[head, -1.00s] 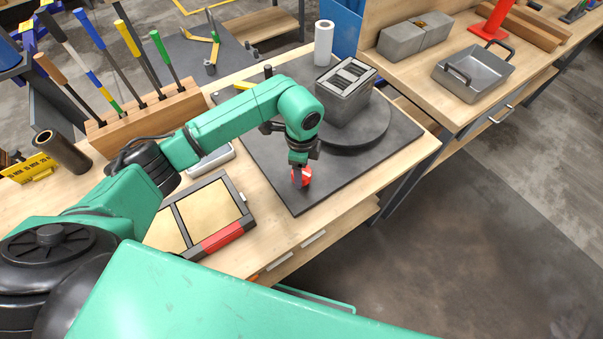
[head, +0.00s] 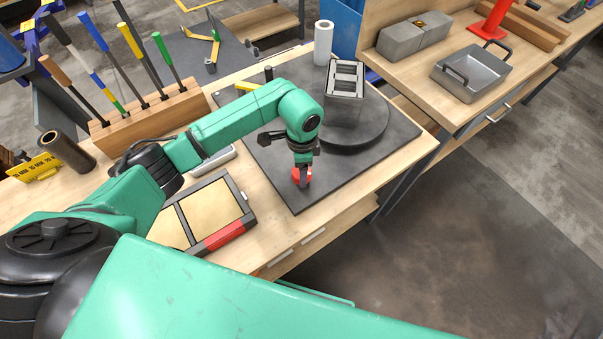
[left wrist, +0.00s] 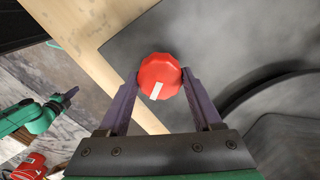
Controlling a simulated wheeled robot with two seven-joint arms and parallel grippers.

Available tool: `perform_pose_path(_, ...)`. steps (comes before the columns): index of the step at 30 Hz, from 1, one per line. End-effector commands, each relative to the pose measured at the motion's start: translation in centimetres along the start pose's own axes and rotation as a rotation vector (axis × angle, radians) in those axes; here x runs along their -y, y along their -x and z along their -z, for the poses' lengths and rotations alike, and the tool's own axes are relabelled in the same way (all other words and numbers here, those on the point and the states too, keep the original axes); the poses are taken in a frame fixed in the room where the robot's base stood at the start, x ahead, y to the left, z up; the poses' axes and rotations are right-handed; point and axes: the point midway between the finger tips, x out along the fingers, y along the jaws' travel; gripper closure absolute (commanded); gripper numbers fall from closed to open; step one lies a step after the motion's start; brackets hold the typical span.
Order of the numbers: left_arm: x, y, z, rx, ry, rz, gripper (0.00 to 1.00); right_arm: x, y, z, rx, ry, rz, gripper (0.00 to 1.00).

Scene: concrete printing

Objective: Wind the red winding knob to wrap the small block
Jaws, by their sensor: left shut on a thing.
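The red winding knob (head: 300,174) sits near the front corner of a dark plate (head: 262,150). In the left wrist view the knob (left wrist: 158,70) is round and ridged, with a white mark toward the gripper's palm. My left gripper (left wrist: 161,76) has one finger on each side of it and is shut on it. The small block (head: 343,108), grey with slots in its top, stands upright on a dark round turntable (head: 372,130). My right gripper (left wrist: 67,97) seems to show small at the left of the wrist view, its opening unclear.
A paper-white roll (head: 323,42) stands behind the block. A wooden rack (head: 150,118) of upright tools is at the left. A tan-panelled case (head: 213,212) lies at the front left. A grey tray (head: 473,75) is on the right bench.

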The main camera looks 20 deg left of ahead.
Motion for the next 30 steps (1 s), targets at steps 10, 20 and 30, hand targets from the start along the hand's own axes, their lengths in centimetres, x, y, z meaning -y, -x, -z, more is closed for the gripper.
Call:
perform_pose_path(10,0.0,0.0,0.0,0.000,-0.001,0.000,0.00,0.0,0.0,0.0,0.000,0.000,0.000,1.00)
perform_pose_path(20,0.0,3.6,0.0,-0.001,-0.001,0.000,0.00,-0.1,3.1,0.3,0.000,0.000,0.000,1.00)
perform_pose_path(30,0.0,6.1,0.0,0.000,0.000,0.000,0.00,-0.1,5.0,0.4,0.000,0.000,0.000,1.00)
